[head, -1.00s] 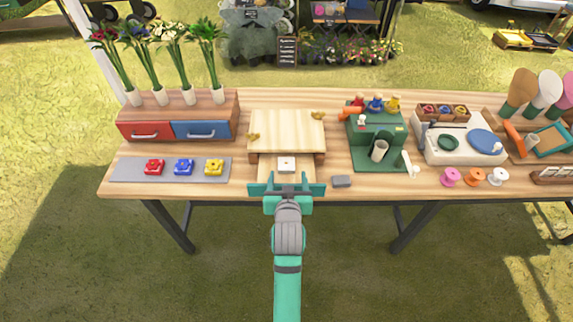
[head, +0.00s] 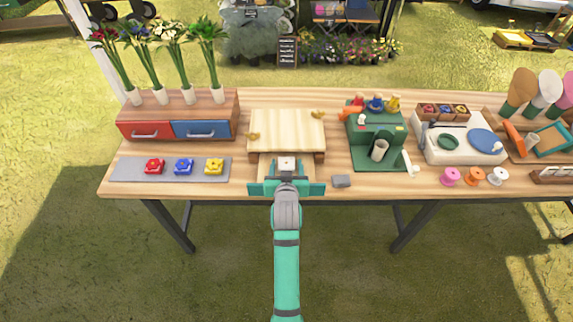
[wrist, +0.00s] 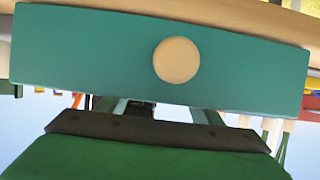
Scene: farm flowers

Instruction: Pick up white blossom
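The white blossom (head: 287,162) is a small white square piece with a dark centre. It lies in the pulled-out drawer, whose teal front (head: 257,189) faces me. In the head view my gripper (head: 286,168) reaches over the drawer front, with one finger on each side of the blossom. The fingers look apart, and I cannot tell whether they touch it. In the wrist view the teal front with its round pale knob (wrist: 176,60) fills the upper part and hides the fingertips and the blossom.
A wooden board (head: 286,130) covers the space behind the drawer. A grey mat (head: 128,169) with red, blue and yellow blossoms lies left. A small grey block (head: 341,181) sits close on the right, beside a green device (head: 376,128). Flower vases stand at back left.

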